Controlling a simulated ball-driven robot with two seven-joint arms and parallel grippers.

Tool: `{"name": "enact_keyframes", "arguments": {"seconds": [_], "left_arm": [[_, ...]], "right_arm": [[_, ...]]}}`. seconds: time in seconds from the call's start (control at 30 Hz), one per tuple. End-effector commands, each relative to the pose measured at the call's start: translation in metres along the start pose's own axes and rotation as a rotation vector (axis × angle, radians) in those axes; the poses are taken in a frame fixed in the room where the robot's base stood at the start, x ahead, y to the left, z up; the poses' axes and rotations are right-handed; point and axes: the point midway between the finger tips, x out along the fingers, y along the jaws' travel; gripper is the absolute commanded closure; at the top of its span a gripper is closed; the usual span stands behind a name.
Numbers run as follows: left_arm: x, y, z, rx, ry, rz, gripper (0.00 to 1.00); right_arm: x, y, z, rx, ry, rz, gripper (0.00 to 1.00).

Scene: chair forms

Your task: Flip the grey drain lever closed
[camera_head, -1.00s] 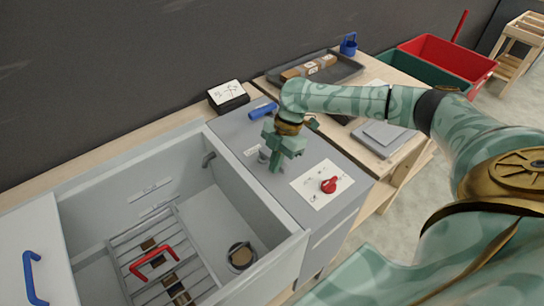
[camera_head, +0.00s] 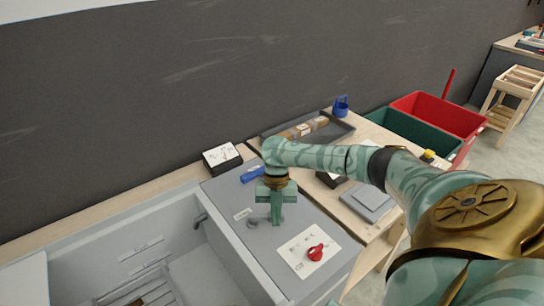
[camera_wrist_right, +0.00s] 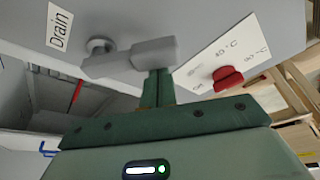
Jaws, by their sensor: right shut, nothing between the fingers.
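The grey drain lever (camera_wrist_right: 132,58) shows in the right wrist view beside the white "Drain" label (camera_wrist_right: 59,27). Its bar runs from a round pivot to a thicker block on the right. My right gripper (camera_wrist_right: 158,75) is shut and empty, its fingertips at the block end of the lever; I cannot tell whether they touch. In the head view the right gripper (camera_head: 277,221) points down at the grey panel, just right of the lever's round part (camera_head: 252,223). The rest of the lever is hidden or merges with the panel there. My left gripper is out of view.
A red knob (camera_head: 315,252) sits on a white temperature card (camera_head: 296,256) right of the lever. The grey sink (camera_head: 205,275) lies to the left. A blue cylinder (camera_head: 253,174) and a black-and-white box (camera_head: 222,158) stand behind. Grey panels (camera_head: 367,202) lie on the wooden table.

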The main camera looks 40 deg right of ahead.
Motion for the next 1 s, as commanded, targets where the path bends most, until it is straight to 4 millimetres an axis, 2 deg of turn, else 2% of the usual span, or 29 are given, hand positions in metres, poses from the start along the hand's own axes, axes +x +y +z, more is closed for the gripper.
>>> {"name": "enact_keyframes", "arguments": {"seconds": [0.5,1.0], "left_arm": [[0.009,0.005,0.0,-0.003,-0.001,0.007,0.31],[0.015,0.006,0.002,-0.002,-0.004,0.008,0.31]], "right_arm": [[-0.01,-0.001,0.031,-0.436,0.0,-0.152,1.0],[-0.016,0.004,0.045,-0.647,-0.002,-0.226,1.0]]}}
